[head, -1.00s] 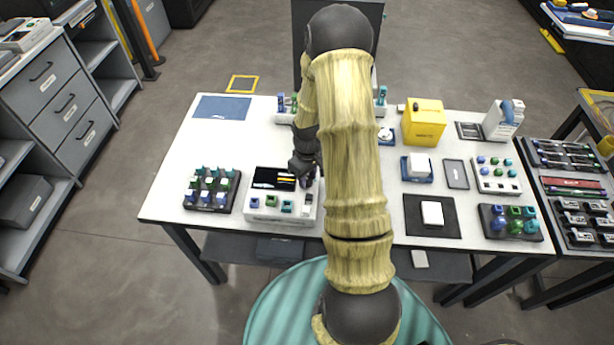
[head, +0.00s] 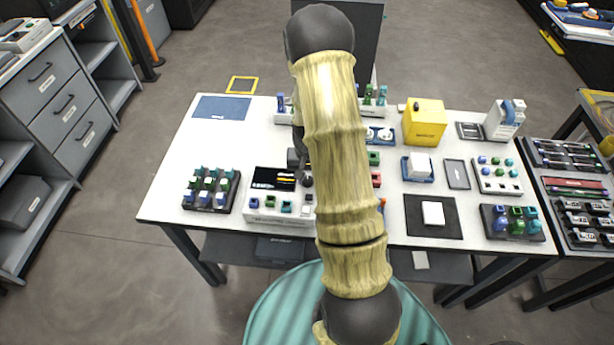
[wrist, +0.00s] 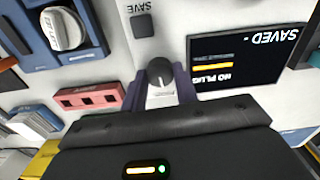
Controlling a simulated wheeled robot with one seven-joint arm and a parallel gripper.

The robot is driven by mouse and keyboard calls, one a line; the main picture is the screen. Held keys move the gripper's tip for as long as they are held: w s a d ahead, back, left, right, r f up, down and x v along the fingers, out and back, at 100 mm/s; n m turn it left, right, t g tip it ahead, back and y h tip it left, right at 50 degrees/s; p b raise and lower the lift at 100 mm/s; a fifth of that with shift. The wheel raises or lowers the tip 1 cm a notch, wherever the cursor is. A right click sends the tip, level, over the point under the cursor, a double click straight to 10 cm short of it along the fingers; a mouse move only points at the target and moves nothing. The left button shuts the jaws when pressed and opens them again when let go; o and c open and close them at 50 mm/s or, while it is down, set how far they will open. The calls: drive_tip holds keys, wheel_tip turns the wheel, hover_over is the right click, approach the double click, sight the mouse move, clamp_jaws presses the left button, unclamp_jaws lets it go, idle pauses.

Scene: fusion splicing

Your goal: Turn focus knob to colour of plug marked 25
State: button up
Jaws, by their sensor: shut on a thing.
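The splicer unit (head: 250,215) stands at the table's front left, with a dark screen (head: 273,179). In the wrist view the screen (wrist: 245,55) is upside down and reads "NO PLUG" and "SAVED -", with an orange bar. The grey focus knob (wrist: 160,72) has a light pointer mark. My gripper (wrist: 160,90) is shut on it, with a purple finger on each side. In the head view my gripper (head: 306,182) is at the unit's right side. Several coloured plugs (head: 270,203) sit along the unit's front. The marking 25 is not legible on any plug.
A SAVE button (wrist: 142,22) is close to the knob. A red block (wrist: 88,97) and a blue fixture with a white dial (wrist: 62,30) lie beside the unit. A plug rack (head: 190,205) stands left, a yellow box (head: 425,120) at the back right.

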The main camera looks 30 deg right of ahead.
drive_tip(key=shift+w+m, duration=0.1)
drive_tip(key=shift+m, duration=0.4)
drive_tip(key=o, duration=1)
wheel_tip(320, 180, up, 18)
drive_tip(key=b, duration=0.1)
drive_tip(key=shift+f, duration=0.25)
